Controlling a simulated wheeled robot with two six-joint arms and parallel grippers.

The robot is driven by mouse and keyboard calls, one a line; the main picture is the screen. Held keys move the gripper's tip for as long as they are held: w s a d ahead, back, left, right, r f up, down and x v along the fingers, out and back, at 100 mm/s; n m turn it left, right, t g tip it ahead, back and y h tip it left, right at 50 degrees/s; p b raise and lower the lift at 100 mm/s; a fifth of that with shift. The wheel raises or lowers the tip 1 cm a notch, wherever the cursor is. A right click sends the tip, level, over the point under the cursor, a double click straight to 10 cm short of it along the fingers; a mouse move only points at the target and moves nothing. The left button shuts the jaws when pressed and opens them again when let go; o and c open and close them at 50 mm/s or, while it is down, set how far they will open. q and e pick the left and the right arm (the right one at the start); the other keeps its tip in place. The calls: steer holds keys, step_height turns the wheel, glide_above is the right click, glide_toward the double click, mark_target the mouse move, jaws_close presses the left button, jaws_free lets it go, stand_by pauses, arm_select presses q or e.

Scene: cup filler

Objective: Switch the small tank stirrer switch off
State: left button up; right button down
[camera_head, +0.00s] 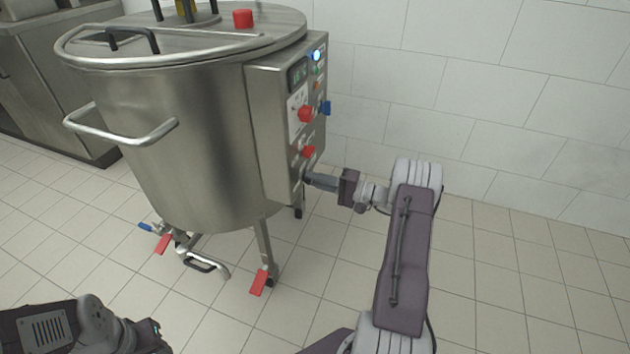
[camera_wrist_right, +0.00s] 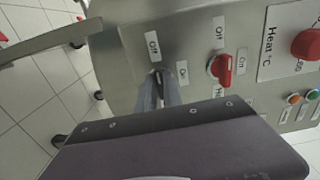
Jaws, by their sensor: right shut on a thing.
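The steel tank (camera_head: 185,130) stands on the floor at the left of the head view, with a control box (camera_head: 275,140) on its side. My right gripper (camera_head: 307,178) reaches the lowest part of the panel from the right. In the right wrist view my fingers (camera_wrist_right: 160,84) are shut on the stirrer switch. The switch is mostly hidden between the fingers, so its turn cannot be read. Its Off label (camera_wrist_right: 153,46) and On label (camera_wrist_right: 182,72) show beside the fingertips. Only part of my left arm shows at the lower left; its gripper is out of sight.
A red heat switch (camera_wrist_right: 221,69) and a larger red temperature knob (camera_wrist_right: 307,44) sit beside my fingers on the panel. A lit blue button (camera_head: 317,55) is near the panel's top. The tiled floor to the right is free, with a white wall behind.

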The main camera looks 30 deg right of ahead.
steer(key=c, duration=1.5)
jaws_free()
steer(key=p+v, duration=0.3)
steer(key=v, duration=0.6)
steer(key=shift+d+p, duration=0.1)
steer(key=shift+p, duration=0.2)
